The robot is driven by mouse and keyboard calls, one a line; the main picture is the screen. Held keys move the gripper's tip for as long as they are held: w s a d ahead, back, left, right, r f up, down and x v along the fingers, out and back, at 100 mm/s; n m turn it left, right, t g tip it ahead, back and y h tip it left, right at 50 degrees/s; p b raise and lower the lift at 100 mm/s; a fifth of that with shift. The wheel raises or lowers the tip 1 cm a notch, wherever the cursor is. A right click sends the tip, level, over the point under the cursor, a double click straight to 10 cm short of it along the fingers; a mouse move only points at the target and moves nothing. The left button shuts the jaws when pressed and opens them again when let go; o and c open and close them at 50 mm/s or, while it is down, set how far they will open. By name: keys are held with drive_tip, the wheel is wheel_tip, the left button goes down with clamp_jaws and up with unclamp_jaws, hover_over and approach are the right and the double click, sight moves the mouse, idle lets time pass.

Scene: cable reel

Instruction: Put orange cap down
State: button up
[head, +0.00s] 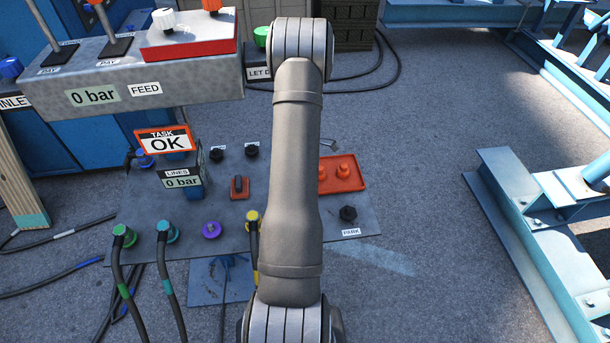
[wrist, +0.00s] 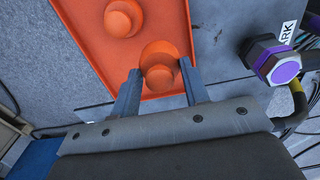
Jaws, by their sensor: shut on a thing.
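An orange cap (wrist: 158,77) with a round knob sits between the two fingers of my gripper (wrist: 160,76) in the wrist view. The gripper is shut on it. The cap is over the near end of an orange tray (wrist: 92,12); whether it touches the tray floor I cannot tell. Another orange cap (wrist: 123,20) stands in the tray just beyond it. In the head view two caps (head: 325,173) (head: 345,168) show in the right part of the tray (head: 352,184).
Hoses with green (head: 122,238) and yellow (head: 254,218) ends plug into the panel (head: 190,262). A TASK OK sign (head: 164,140) stands at left.

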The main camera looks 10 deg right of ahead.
drive_tip(key=shift+w+a+f, duration=0.25)
drive_tip(key=shift+a+f, duration=0.1)
drive_tip(key=shift+f, duration=1.9)
drive_tip(key=shift+f, duration=0.15)
drive_tip(key=o, duration=1.1)
wheel_tip(320, 180, up, 8)
drive_tip(key=shift+f, duration=0.1)
